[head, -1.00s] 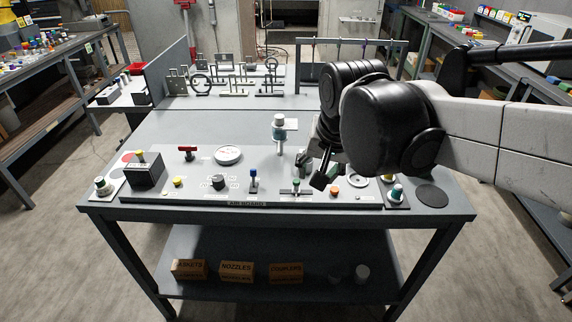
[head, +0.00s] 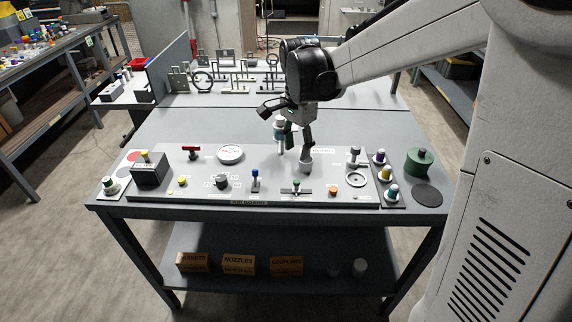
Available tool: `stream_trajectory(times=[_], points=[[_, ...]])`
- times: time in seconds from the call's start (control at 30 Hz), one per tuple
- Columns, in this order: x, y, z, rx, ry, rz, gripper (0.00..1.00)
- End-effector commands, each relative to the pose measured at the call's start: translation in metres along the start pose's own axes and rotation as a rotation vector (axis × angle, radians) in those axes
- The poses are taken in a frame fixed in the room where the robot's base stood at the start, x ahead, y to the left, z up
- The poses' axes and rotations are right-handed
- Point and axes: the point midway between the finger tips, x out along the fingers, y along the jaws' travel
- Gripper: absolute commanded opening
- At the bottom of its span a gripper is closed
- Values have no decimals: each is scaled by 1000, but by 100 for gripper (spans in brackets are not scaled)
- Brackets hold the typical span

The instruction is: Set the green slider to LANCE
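The LANCE label is too small to read. My gripper (head: 291,142) is above the panel, behind and above the slider and apart from it. Its black fingers look spread, with nothing seen between them. It partly covers a teal-and-white capped post (head: 280,127) behind it.
A blue-topped lever (head: 255,180) stands left of the slider and an orange button (head: 333,190) right of it. Capped bottles (head: 379,157) and a green cylinder (head: 419,162) stand at right. Metal fixtures (head: 235,75) line the back.

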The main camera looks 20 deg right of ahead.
Motion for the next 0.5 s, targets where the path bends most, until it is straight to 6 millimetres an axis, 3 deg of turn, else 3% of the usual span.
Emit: stream_trajectory(times=[0.17, 0.5], points=[[19, 0, 0, 0, 0, 0, 36], [80, 0, 0, -1, 1, -1, 36]])
